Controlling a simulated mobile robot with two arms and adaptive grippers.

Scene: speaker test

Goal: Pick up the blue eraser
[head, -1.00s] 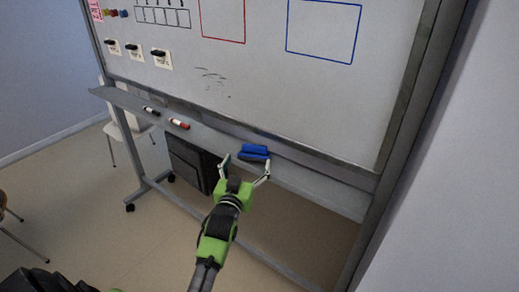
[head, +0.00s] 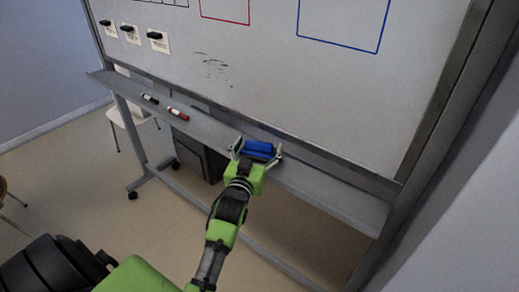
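The blue eraser (head: 260,147) lies on the tray (head: 325,189) along the whiteboard's lower edge, right of the markers. My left gripper (head: 258,151) is at the eraser, with one finger on each side of it, left and right. The fingers are spread about as wide as before, so it looks open around the eraser. I cannot tell whether either finger touches it. The gripper's palm is just in front of the eraser and hides part of its near side. My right gripper is not in view.
A black marker (head: 150,99) and a red marker (head: 178,114) lie on the tray further left. The whiteboard (head: 320,90) rises behind the tray. A dark box-like object (head: 200,152) stands below the tray. The tray right of the eraser is clear.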

